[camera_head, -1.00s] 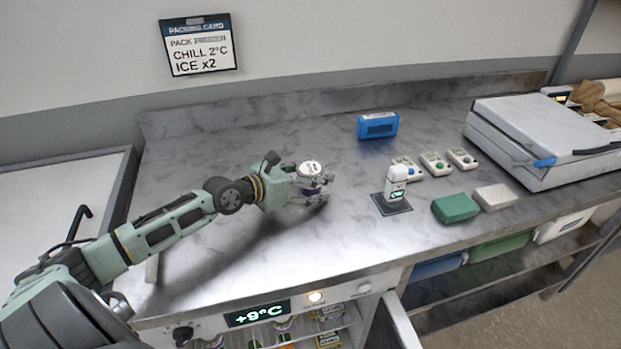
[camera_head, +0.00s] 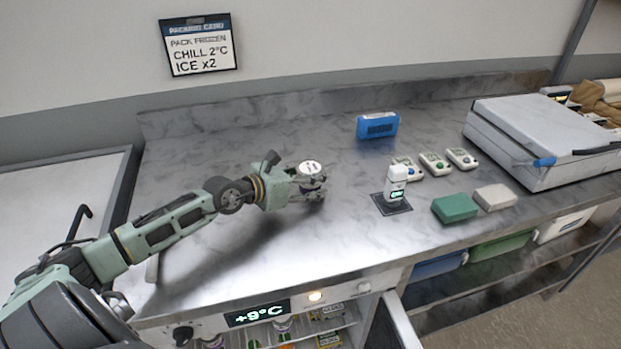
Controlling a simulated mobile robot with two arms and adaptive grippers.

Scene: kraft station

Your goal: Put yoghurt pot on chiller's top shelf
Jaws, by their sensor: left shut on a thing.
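My left gripper (camera_head: 312,190) is shut on the yoghurt pot (camera_head: 310,168), over the left-middle part of the steel counter. The pot's white lid faces up and the fingers hide much of its side. I cannot tell whether it touches the counter. The chiller (camera_head: 180,335) is under the counter's front edge, with a display (camera_head: 257,312) reading +9°C. Its door (camera_head: 396,318) stands open at the right. Several items show on its upper shelf (camera_head: 345,318); the lower inside is cut off by the frame. My right gripper is not in view.
A white probe device (camera_head: 395,184) stands on a dark pad right of the gripper. The counter's front left is clear.

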